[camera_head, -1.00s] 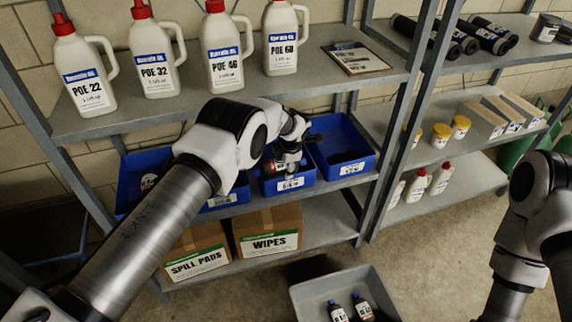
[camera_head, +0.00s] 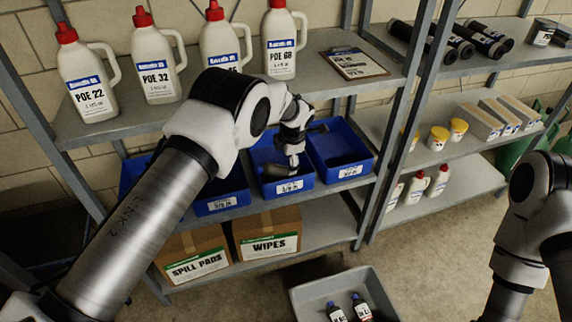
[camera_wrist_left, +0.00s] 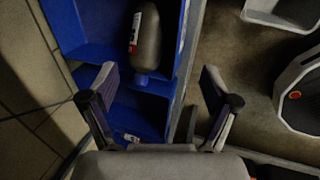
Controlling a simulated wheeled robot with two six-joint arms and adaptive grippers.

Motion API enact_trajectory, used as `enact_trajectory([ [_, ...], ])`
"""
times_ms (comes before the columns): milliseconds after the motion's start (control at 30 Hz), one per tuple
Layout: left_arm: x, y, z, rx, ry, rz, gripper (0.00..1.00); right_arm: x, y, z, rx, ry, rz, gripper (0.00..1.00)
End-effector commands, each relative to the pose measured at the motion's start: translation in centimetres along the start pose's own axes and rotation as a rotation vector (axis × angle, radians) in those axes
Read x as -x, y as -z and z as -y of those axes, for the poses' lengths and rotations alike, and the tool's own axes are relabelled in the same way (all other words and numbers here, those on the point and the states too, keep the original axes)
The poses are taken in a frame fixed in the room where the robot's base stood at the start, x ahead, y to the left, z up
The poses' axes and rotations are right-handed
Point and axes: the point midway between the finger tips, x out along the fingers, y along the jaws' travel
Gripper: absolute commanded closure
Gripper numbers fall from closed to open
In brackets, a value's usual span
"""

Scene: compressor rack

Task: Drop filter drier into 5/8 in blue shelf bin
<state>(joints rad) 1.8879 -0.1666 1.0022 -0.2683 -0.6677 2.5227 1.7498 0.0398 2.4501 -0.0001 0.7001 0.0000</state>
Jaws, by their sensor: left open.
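The filter drier (camera_wrist_left: 147,40) is a dull grey cylinder with a blue end and a white and red label. It shows in the left wrist view within the blue walls of a bin, free of the fingers; whether it rests on the bin floor is not clear. My left gripper (camera_wrist_left: 158,100) is open, with its fingers apart and nothing between them. In the head view, my left gripper (camera_head: 292,163) is over the blue shelf bin (camera_head: 300,186) whose small label seems to read 5/8 in. The wrist hides part of that bin. My right gripper is out of view.
Other blue bins stand on both sides, including an empty-looking one (camera_head: 345,165) to the right. Oil jugs (camera_head: 223,50) and a clipboard (camera_head: 350,63) occupy the shelf above. Cardboard boxes (camera_head: 268,236) sit below. A grey tray (camera_head: 300,296) with small bottles is in front.

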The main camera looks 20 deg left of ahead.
Motion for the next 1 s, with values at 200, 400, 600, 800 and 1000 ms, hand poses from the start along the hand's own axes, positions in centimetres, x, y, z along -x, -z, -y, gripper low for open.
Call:
enact_trajectory([
  [200,5.0,0.0,0.0,-0.001,-0.001,0.0,0.13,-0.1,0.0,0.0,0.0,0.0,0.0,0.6],
  [400,6.3,0.0,0.1,0.0,0.001,-0.001,0.13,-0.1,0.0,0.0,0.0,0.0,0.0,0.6],
  [600,5.2,0.6,0.8,-0.04,0.014,0.0,0.13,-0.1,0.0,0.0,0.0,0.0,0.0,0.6],
  [800,-3.5,7.4,9.7,-0.527,0.126,0.054,0.13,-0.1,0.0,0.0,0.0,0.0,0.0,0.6],
  [1000,-8.4,19.8,25.4,-1.288,0.201,0.205,0.13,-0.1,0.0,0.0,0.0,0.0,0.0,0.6],
])
